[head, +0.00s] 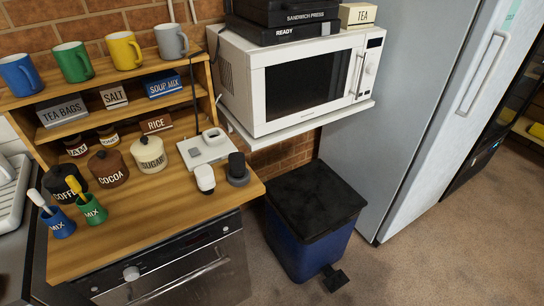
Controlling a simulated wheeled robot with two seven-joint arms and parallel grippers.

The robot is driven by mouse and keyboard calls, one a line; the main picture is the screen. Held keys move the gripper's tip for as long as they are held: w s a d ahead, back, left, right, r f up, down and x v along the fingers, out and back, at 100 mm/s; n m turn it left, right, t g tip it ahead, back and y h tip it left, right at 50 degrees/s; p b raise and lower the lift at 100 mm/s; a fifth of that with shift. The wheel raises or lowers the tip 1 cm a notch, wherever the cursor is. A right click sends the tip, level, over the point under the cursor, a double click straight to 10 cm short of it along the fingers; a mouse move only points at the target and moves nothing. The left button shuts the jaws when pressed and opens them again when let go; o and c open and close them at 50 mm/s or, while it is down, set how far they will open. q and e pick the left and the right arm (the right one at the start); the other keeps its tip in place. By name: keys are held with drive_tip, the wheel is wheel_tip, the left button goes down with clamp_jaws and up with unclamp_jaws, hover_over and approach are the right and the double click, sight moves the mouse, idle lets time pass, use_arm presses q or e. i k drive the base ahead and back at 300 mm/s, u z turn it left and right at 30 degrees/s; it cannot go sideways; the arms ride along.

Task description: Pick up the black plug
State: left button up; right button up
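A black plug-like piece (237,164) stands on the wooden counter (160,220) near its right edge. It has an upright block shape and a rounded dark base. A white plug-like piece (205,178) is just to its left. A white socket plate (196,157) lies behind the two, with a small raised white part on it. I cannot tell whether the black piece touches the plate. Neither of my grippers is in view.
Canisters, including sugar (149,155) and cocoa (108,168), stand left of the plate. A shelf with several mugs rises behind. A white microwave (240,90) on its ledge overhangs behind right. A blue bin (293,248) stands on the floor below. The counter's front is clear.

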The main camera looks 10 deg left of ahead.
sight(237, 162)
drive_tip(key=u, duration=0.35)
drive_tip(key=i, duration=0.95)
drive_tip(key=u, duration=0.9)
